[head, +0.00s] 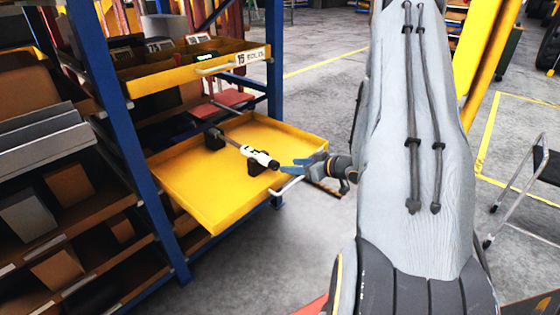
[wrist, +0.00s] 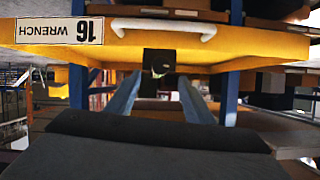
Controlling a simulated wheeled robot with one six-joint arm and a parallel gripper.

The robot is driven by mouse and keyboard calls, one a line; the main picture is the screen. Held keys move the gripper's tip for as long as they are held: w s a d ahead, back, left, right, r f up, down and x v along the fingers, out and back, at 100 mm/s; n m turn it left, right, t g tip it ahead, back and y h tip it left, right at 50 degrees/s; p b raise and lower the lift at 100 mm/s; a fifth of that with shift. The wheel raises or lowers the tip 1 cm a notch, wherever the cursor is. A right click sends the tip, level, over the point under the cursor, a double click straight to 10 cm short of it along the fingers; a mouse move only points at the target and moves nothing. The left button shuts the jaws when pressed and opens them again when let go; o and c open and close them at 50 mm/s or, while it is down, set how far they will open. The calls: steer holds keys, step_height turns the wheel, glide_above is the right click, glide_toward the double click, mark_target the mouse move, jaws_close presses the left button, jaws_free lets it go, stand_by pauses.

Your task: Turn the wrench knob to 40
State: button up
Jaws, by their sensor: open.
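The wrench (head: 237,148) lies across black cradle blocks in the pulled-out yellow drawer (head: 185,190). My gripper (head: 290,167) is open and empty, with blue fingers just to the right of the knob end, near the drawer's front edge. In the wrist view the two fingers (wrist: 160,92) stand apart, with a black block (wrist: 158,62) in line between them. The wrist picture is upside down. No scale or number on the wrench can be read.
The drawer front carries a "16 WRENCH" label (wrist: 60,31) and a pale handle (wrist: 163,27). Another yellow drawer (head: 190,72) with a "15" label sits above it. A blue rack post (head: 112,120) stands left. Open floor lies right of the drawer.

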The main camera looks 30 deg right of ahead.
mark_target(277, 165)
steer(key=shift+w+a+f, duration=0.15)
steer(key=shift+f, duration=0.05)
steer(key=x, duration=0.7)
steer(key=shift+r, duration=0.15)
steer(key=c, duration=1.1)
